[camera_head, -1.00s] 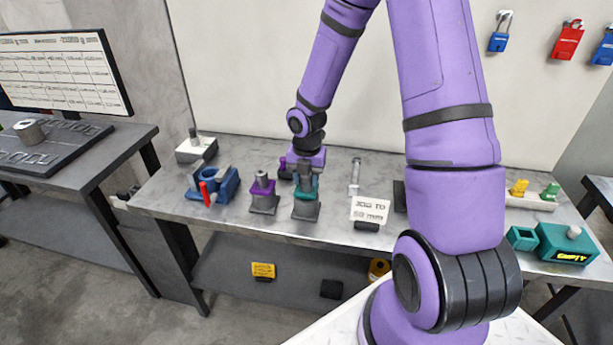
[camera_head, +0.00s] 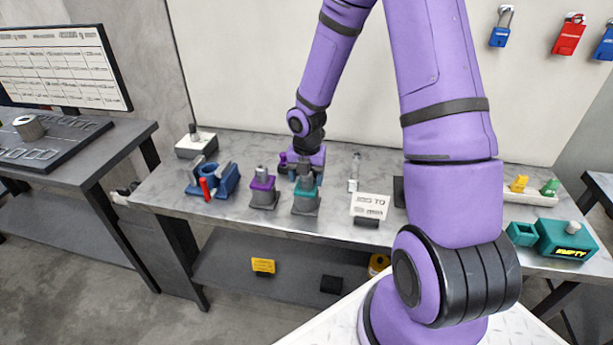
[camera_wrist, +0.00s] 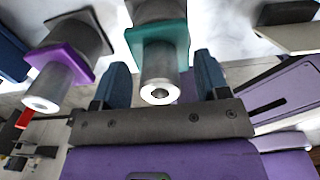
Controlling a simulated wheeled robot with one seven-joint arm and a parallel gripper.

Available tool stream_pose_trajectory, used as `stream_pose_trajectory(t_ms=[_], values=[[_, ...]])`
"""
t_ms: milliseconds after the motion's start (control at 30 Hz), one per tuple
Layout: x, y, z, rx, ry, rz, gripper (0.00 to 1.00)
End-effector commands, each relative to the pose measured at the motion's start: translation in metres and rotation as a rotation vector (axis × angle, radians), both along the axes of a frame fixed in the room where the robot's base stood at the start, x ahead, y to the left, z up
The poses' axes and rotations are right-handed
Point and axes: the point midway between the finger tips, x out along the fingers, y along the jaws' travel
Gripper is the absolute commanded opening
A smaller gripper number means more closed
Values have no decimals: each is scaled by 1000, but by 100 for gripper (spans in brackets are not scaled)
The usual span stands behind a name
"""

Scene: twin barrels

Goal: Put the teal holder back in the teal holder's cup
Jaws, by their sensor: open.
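The teal holder (camera_head: 306,192) stands upright in a grey cup (camera_head: 305,207) on the bench, its teal collar at the cup's top and a silver stem rising above. My gripper (camera_head: 303,174) is just behind the stem, partly hidden by it. In the wrist view, the teal collar (camera_wrist: 160,43) and the stem's round end lie between the two blue fingers of my gripper (camera_wrist: 160,74). The fingers are open, with a gap on both sides of the stem. How deep the holder sits is hard to tell.
A purple-collared holder (camera_head: 263,183) in a similar grey cup stands close on the left, also in the wrist view (camera_wrist: 68,62). A blue fixture (camera_head: 224,180) is further left. A white sign (camera_head: 370,206) stands right, a teal box (camera_head: 567,240) far right.

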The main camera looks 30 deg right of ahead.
Motion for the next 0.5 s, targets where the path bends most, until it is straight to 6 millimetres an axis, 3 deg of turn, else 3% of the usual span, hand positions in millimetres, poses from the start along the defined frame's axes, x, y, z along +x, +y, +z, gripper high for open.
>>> stream_pose_trajectory(t_ms=[167,500], values=[[1,-1,13,-1,-4,-1,68],[1,-1,74,-1,-6,-4,68]])
